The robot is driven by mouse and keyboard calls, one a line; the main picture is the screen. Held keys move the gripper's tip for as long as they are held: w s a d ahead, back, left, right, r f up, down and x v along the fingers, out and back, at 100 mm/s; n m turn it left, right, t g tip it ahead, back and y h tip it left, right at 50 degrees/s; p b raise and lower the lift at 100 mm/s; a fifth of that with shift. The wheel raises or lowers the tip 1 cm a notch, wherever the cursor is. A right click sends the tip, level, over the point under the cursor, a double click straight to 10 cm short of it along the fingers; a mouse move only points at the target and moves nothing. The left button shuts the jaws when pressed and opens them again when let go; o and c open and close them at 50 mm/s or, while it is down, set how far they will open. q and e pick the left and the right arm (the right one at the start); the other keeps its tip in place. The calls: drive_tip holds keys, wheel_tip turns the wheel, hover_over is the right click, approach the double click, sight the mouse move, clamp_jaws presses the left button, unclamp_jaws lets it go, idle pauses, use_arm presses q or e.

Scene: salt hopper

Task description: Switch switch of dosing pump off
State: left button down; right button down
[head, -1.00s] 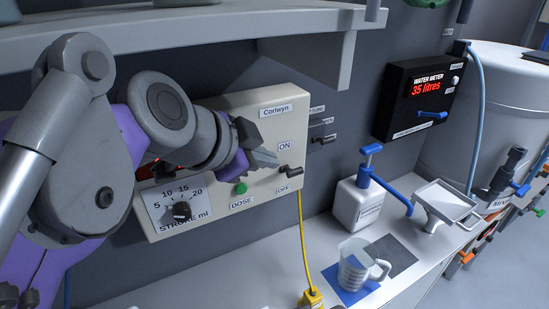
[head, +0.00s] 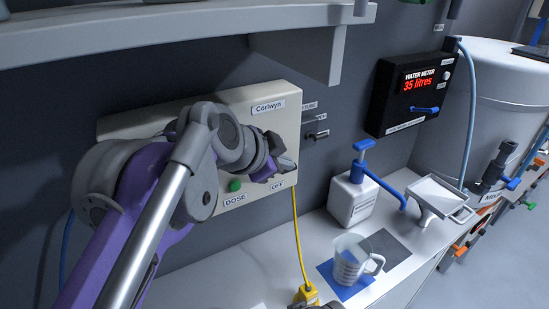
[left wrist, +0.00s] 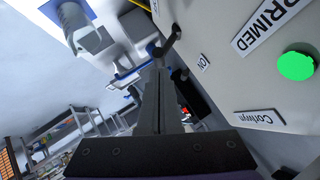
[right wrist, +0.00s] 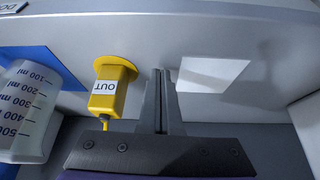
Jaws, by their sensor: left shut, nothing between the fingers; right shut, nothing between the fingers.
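The dosing pump is a cream box (head: 284,100) marked Corlwyn on the wall in the head view. My left gripper (head: 286,166) is shut and empty in front of its right side, just above the OFF label (head: 277,185). It covers the ON label and most of the switch there. In the left wrist view the dark switch lever (left wrist: 170,40) stands out from the panel beside the shut fingertips (left wrist: 158,68), close to the ON label (left wrist: 203,62). I cannot tell whether they touch. My right gripper (right wrist: 160,76) is shut and empty in the right wrist view.
A green DOSE button (head: 235,185) is left of the left gripper. A shelf (head: 200,40) hangs above. A yellow plug marked OUT (right wrist: 110,88) is beside my right gripper, with a beaker (right wrist: 28,110) further left. A white pump bottle (head: 350,200) stands on the counter.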

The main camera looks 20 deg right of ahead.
use_arm(q)
drive_tip(key=shift+w+d+f, duration=0.15)
drive_tip(key=shift+d+f, duration=0.1)
drive_tip(key=shift+f, duration=0.05)
drive_tip(key=shift+f, duration=0.1)
drive_tip(key=shift+s+f+t, duration=0.1)
drive_tip(key=shift+s+t, duration=0.15)
drive_tip(key=shift+t, duration=0.05)
